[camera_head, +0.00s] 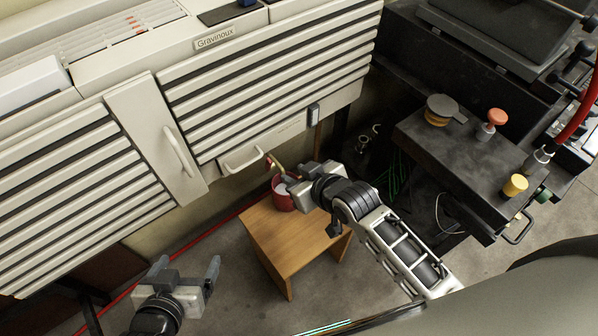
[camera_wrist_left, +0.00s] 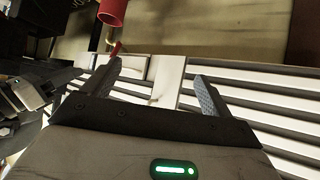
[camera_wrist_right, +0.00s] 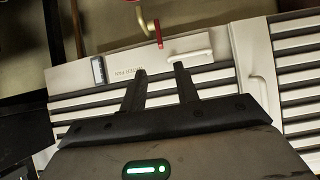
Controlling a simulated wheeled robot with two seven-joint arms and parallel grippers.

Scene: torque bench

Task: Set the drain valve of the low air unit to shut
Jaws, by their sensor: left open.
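The low air unit (camera_head: 225,165) is a cream slatted cabinet. Its drain valve (camera_head: 269,161) has a small red lever and a brass spout, low on the front near a white handle. In the right wrist view the red lever (camera_wrist_right: 158,34) is ahead of the fingertips, beside the brass pipe (camera_wrist_right: 148,24). My right gripper (camera_wrist_right: 160,70) is open with a narrow gap, empty, close to the valve but apart from it. My left gripper (camera_head: 190,270) is open wide and empty, in front of the cabinet's lower left. The lever's exact angle is hard to tell.
A red bucket (camera_head: 283,194) stands on a wooden stool (camera_head: 268,236) below the valve. A dark bench (camera_head: 440,150) with red and yellow knobs stands at the right. A red hose (camera_head: 200,238) runs along the floor by the wall.

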